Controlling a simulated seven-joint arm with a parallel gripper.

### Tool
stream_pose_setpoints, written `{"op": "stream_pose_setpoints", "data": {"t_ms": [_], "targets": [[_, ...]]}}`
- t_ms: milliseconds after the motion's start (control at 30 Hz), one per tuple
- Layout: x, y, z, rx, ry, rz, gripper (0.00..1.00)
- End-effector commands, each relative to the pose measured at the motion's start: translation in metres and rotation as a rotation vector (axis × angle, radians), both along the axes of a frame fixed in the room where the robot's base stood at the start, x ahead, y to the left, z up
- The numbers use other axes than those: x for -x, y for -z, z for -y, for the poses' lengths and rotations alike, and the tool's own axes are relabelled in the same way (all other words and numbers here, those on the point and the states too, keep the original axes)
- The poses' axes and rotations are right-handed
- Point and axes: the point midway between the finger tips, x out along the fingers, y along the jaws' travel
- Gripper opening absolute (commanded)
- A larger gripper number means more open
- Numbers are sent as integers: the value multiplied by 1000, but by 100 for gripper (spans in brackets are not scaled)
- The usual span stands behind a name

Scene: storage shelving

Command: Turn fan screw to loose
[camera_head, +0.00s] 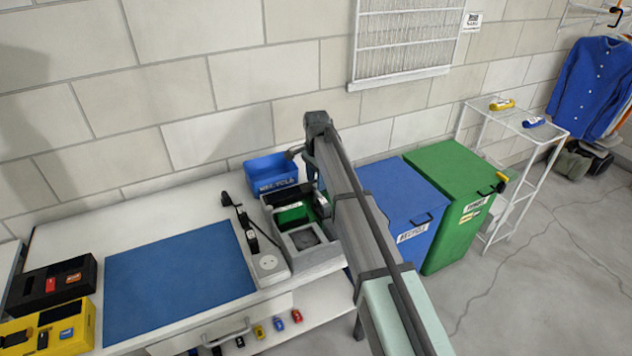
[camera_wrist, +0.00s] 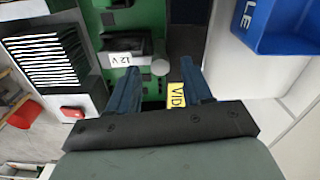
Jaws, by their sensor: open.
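An open grey case (camera_head: 314,263) stands on the workbench. Inside it is a green board (camera_head: 291,214), which also shows in the wrist view (camera_wrist: 150,18). A square part with a dark round centre (camera_head: 304,238), possibly the fan, sits at the front. In the wrist view, a small round grey head (camera_wrist: 160,67), possibly the fan screw, is on the board. My gripper (camera_wrist: 160,80) is open above the board, with one blue finger on each side of this head. I cannot tell whether they touch it.
Close to the fingers are a part labelled "12 V" (camera_wrist: 122,59) and a yellow label (camera_wrist: 178,97). A finned block (camera_wrist: 41,60) stands at left. The blue mat (camera_head: 180,281) is clear.

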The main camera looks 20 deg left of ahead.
Motion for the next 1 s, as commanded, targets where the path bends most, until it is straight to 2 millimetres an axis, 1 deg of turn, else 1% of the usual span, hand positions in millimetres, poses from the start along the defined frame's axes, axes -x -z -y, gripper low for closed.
{"op": "stream_pose_setpoints", "data": {"t_ms": [33, 200, 500, 1000], "targets": [[0, 5, 0, 0, 0, 0, 50], [0, 11, 0, 0, 0, 1, 50], [0, 12, 0, -1, 0, 1, 49], [0, 12, 0, -1, 0, 1, 1]]}}
